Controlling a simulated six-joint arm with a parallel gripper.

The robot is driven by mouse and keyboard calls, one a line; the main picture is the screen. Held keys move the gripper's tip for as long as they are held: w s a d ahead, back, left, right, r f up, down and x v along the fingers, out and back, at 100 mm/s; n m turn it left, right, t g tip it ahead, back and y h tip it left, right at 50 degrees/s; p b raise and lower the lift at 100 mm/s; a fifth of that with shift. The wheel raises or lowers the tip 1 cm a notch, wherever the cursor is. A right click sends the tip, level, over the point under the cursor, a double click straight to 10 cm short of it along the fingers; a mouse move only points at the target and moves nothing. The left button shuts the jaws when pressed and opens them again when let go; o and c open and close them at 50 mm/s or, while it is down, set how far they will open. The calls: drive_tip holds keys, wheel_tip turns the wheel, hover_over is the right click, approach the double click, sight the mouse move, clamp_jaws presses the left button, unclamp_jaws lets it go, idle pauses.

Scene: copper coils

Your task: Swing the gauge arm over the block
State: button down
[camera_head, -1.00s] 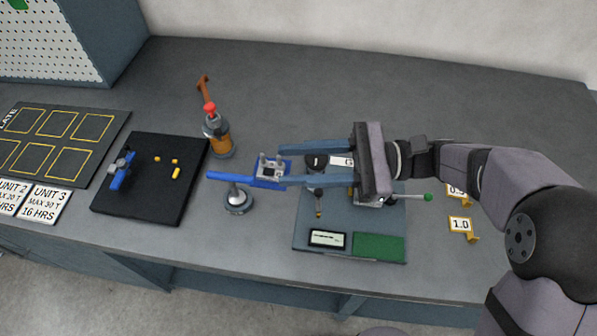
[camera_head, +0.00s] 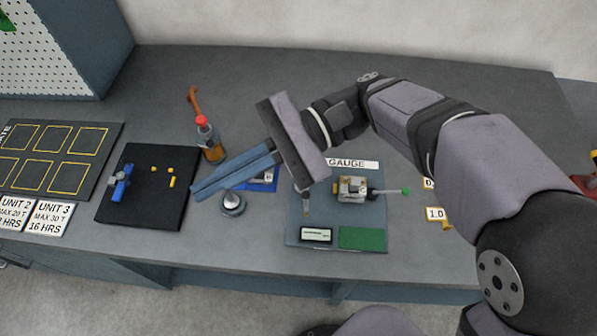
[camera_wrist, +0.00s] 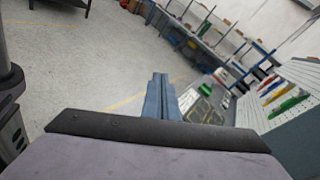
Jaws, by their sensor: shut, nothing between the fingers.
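The gauge station is a blue-grey plate (camera_head: 293,232) with a GAUGE label (camera_head: 352,164). A pale metal block-like piece (camera_head: 350,188) sits on it, with a thin rod ending in a green knob (camera_head: 405,191) to its right. A slim part with a brownish tip (camera_head: 306,206), apparently the gauge arm, lies left of that piece, not over it; its upper end is hidden behind my gripper. My gripper (camera_head: 194,194) is shut and empty, its blue fingers pointing left, above the bench and left of the station. The shut fingers also show in the wrist view (camera_wrist: 158,80).
A blue fixture (camera_head: 264,183), partly hidden by my fingers, and a round metal stand (camera_head: 232,204) lie below them. A red-capped amber bottle (camera_head: 210,142) stands behind. A black board (camera_head: 150,212) is left. A display (camera_head: 316,234) and green pad (camera_head: 362,238) are at the station's front.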

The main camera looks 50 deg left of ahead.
drive_tip(key=d+n+t+h, duration=0.2)
drive_tip(key=n+t, duration=0.1)
drive_tip(key=n, duration=0.2)
drive_tip(key=n+t, duration=0.9)
drive_tip(key=n, duration=1.1)
hover_over(305, 192)
drive_tip(key=s, duration=0.2)
wheel_tip(305, 192, down, 9)
drive_tip(key=shift+w+a+n+p, duration=0.15)
drive_tip(key=shift+a+n, duration=0.05)
drive_tip(key=shift+n, duration=0.4)
drive_tip(key=shift+w+a+n+p, duration=0.1)
drive_tip(key=shift+a+n+p, duration=0.1)
drive_tip(key=shift+n, duration=0.4)
wheel_tip(305, 192, down, 10)
drive_tip(key=p, duration=0.4)
drive_tip(key=shift+w+d+p, duration=0.15)
drive_tip(key=shift+p, duration=0.25)
